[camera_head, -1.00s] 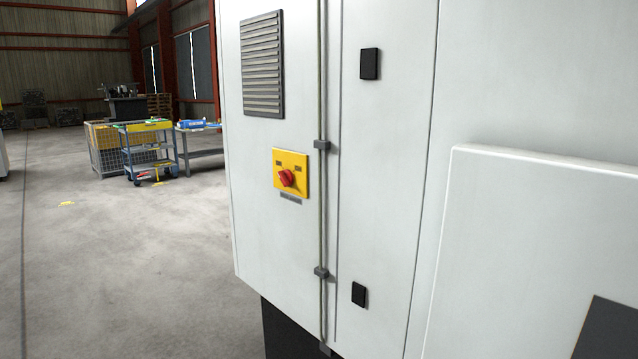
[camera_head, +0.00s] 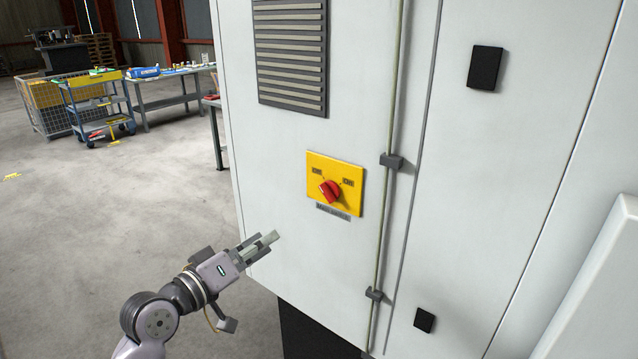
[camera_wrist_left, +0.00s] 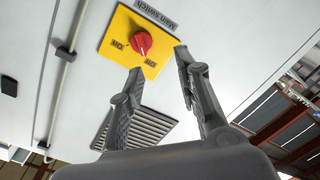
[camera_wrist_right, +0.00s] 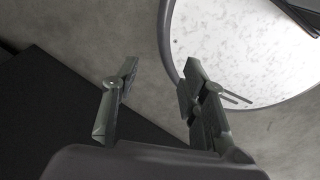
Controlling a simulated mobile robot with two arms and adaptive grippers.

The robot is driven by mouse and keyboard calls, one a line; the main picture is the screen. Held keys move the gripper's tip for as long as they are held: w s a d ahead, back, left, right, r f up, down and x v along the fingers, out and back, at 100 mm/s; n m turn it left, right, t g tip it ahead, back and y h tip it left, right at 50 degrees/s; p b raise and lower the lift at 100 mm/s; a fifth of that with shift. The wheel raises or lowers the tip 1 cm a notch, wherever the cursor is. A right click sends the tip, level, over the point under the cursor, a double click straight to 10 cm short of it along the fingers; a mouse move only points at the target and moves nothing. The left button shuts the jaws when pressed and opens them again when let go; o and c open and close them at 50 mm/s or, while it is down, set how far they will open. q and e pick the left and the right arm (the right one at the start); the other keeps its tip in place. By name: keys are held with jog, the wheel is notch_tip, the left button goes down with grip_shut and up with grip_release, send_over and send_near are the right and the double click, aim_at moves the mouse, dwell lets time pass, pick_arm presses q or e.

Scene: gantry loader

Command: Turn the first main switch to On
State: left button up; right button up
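The main switch is a red knob (camera_head: 330,191) on a yellow plate (camera_head: 350,204) on the white cabinet front. The plate has an Off label at its upper left and an On label at its upper right. The knob seems to lean toward Off. My left gripper (camera_head: 262,241) is open and empty, below and left of the plate, apart from the knob. In the left wrist view, the knob (camera_wrist_left: 140,42) lies beyond the spread fingers (camera_wrist_left: 160,60). My right gripper (camera_wrist_right: 160,72) is open and empty in the right wrist view.
The white cabinet (camera_head: 290,260) has a louvred vent (camera_head: 291,55) above the switch and a vertical rod with a bracket (camera_head: 391,162) to its right. Black latches (camera_head: 485,68) sit further right.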

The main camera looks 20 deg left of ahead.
aim_at(324, 193)
pick_arm(q)
jog(key=shift+h, duration=0.4)
jog(key=r+p+x, duration=0.1)
jog(key=x, duration=0.4)
jog(key=r+p+x, duration=0.1)
jog(key=p+x, duration=0.1)
jog(key=x, duration=0.3)
jog(key=d+r+p+x, duration=0.1)
jog(key=p+x, duration=0.1)
jog(key=x, duration=0.4)
jog(key=shift+s+r, duration=0.1)
jog(key=shift+r, duration=0.3)
jog(key=shift+d, duration=0.15)
jog(key=shift+w, duration=0.2)
pick_arm(e)
notch_tip(324, 193, up, 6)
jog(key=shift+w+f, duration=0.1)
jog(key=shift+f, duration=0.1)
jog(key=shift+d, duration=0.1)
pick_arm(q)
jog(key=shift+c, duration=0.3)
grip_shut()
pick_arm(e)
jog(key=shift+d, duration=0.1)
